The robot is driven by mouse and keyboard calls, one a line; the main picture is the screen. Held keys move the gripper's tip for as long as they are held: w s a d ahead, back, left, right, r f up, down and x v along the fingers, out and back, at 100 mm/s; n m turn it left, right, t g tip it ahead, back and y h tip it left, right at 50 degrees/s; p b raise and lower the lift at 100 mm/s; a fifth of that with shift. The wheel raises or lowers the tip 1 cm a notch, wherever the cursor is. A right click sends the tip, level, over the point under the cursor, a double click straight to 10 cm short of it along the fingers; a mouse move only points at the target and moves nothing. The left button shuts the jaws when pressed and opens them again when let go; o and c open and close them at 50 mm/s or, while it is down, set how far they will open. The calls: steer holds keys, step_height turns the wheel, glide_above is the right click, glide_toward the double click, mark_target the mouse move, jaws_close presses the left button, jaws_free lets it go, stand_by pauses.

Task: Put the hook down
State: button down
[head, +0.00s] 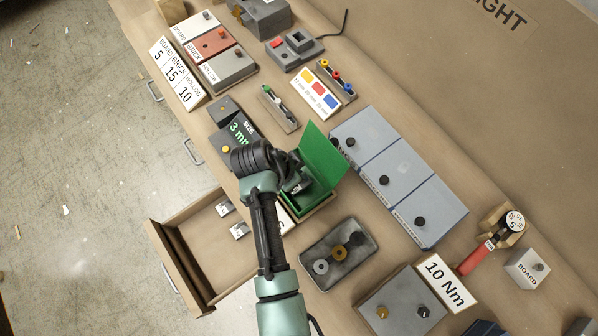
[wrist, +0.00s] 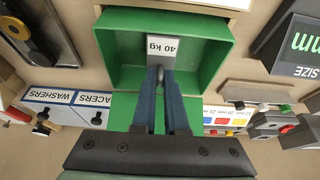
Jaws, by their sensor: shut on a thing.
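My gripper (wrist: 160,88) is shut on a small grey hook (wrist: 160,74), mostly hidden between the dark fingers in the wrist view. I cannot tell whether the hook touches the box. In the head view, my gripper (head: 296,186) is at the green box (head: 322,160), whose green lid stands raised. My wrist covers part of the box there.
An open drawer (head: 180,245) with two metal pieces (head: 232,219) lies left of my arm. A grey tray with rings (head: 338,254) stands at right of my arm. Blue-grey bins (head: 398,178) stand right of the lid. A dark size display (head: 236,135) stands behind my wrist.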

steer(key=shift+f, duration=0.35)
steer(key=shift+f, duration=0.15)
steer(key=c, duration=1)
jaws_free()
steer(key=shift+o, duration=0.2)
